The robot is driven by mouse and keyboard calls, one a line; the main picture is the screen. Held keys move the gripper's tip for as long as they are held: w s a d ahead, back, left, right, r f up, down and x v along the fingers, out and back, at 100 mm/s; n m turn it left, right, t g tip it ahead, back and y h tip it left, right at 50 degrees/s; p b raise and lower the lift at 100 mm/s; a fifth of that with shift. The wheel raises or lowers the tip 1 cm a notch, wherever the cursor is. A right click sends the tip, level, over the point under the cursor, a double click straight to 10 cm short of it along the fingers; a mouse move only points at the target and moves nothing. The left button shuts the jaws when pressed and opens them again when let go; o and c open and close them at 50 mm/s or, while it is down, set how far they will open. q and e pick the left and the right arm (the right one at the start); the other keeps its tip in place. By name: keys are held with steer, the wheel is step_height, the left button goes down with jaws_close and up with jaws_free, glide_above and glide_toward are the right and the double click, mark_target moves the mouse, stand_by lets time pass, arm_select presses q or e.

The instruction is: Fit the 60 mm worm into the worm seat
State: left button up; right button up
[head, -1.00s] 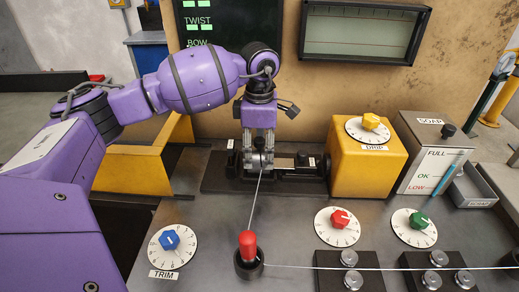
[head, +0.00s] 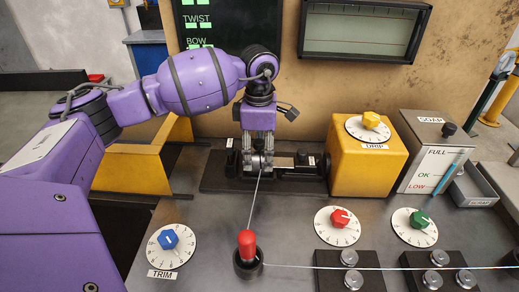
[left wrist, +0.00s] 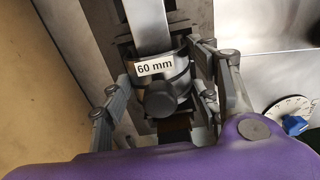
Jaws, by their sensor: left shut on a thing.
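The 60 mm worm (left wrist: 178,78) is a grey cylinder with a white "60 mm" label and a dark round knob. My left gripper (head: 258,160) points down and is shut on it, one finger on each side in the left wrist view. The worm seat sits on a long black base (head: 222,183) against the back wall. The gripper and worm are right over the seat; the fingers hide much of both in the head view. I cannot tell whether the worm is fully down in it. My right gripper is not in view.
A thin wire runs from the gripper's spot to a red-topped post (head: 247,245), then right over black roller blocks (head: 349,281). A yellow box (head: 368,155) with a dial stands right of the seat. A blue TRIM dial (head: 170,250) lies front left.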

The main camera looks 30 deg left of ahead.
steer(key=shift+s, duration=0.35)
arm_select(q)
steer(key=shift+f, duration=0.35)
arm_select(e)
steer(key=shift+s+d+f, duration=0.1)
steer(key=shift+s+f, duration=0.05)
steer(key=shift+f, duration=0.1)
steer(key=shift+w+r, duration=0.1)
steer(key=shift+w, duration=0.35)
arm_select(q)
steer(key=shift+f, duration=0.15)
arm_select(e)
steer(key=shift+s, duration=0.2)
arm_select(q)
steer(key=o, duration=1.1)
steer(key=shift+c, duration=0.2)
steer(key=o, duration=0.5)
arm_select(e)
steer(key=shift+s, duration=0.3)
arm_select(q)
steer(key=shift+o, duration=0.2)
